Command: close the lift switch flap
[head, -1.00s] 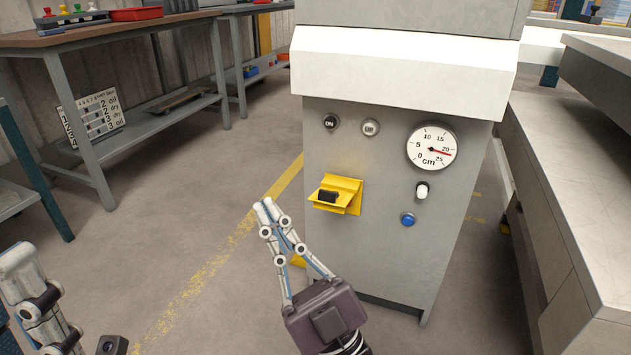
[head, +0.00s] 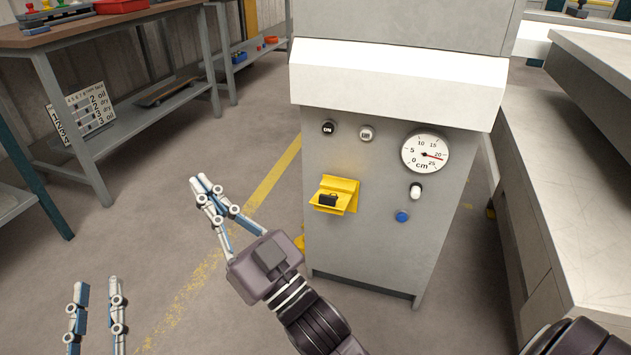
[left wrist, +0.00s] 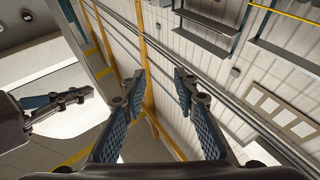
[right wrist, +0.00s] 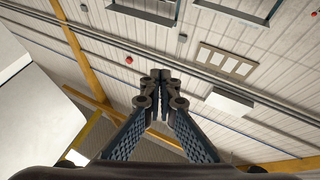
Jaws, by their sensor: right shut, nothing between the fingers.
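The yellow lift switch flap (head: 347,189) is on the front of the grey machine cabinet, below the ON button. It stands open, with its lower part sticking out and a black switch (head: 328,200) showing. My right gripper (head: 202,184) is shut and empty, left of the flap and apart from it. Its closed fingertips show in the right wrist view (right wrist: 160,75). My left gripper (head: 97,284) is open and empty at the lower left, farther from the flap. Its spread fingers show in the left wrist view (left wrist: 158,76).
The cabinet (head: 380,255) also carries a round cm gauge (head: 425,151), a white-tipped toggle (head: 415,191) and a blue button (head: 402,216). A workbench (head: 90,36) stands at the left and a grey table (head: 560,150) at the right. The floor before the cabinet is clear.

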